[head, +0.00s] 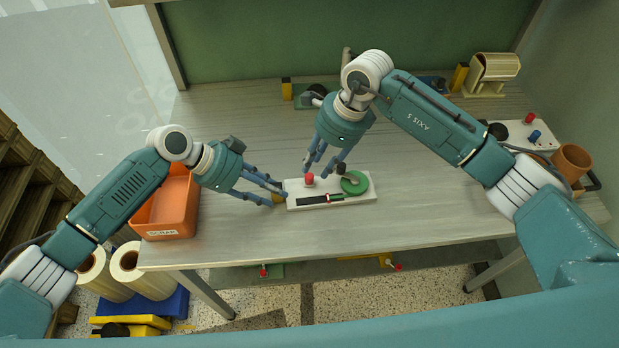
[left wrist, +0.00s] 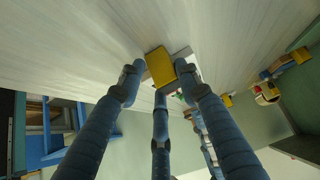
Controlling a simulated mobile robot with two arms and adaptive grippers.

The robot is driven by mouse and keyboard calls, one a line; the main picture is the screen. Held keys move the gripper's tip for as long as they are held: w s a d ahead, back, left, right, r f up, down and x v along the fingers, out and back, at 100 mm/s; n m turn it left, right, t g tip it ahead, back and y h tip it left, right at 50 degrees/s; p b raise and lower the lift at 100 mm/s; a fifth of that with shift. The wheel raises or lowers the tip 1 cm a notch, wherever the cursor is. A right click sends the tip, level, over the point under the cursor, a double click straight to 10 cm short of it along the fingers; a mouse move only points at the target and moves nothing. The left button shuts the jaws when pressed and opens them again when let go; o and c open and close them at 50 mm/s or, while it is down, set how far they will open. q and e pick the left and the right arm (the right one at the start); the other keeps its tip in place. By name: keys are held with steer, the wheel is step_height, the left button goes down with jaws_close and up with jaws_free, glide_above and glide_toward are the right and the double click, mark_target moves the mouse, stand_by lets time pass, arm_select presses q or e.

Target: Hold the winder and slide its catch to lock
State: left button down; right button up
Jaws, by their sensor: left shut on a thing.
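The winder (head: 300,202) is a white flat base on the table, with a red knob, a green disc (head: 354,182) and a dark slot holding a small red and green piece, which looks like its catch (head: 334,198). My left gripper (head: 279,194) is at the winder's left end, shut on a yellow block (head: 278,199). The yellow block (left wrist: 160,66) sits between my fingertips in the left wrist view, against a pale edge. I cannot tell if it is fixed to the base. My right gripper (head: 323,170) hangs over the winder's back edge, fingers spread, close to the red knob (head: 309,179).
An orange scrap bin (head: 168,213) stands at the table's left end. A white board with red and blue knobs (head: 520,134) and a brown cup (head: 571,162) are at the right. A cream roll holder (head: 493,74) stands at the back right. The table in front of the winder is clear.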

mark_target(311, 176)
steer(key=shift+x, duration=2.4)
jaws_close()
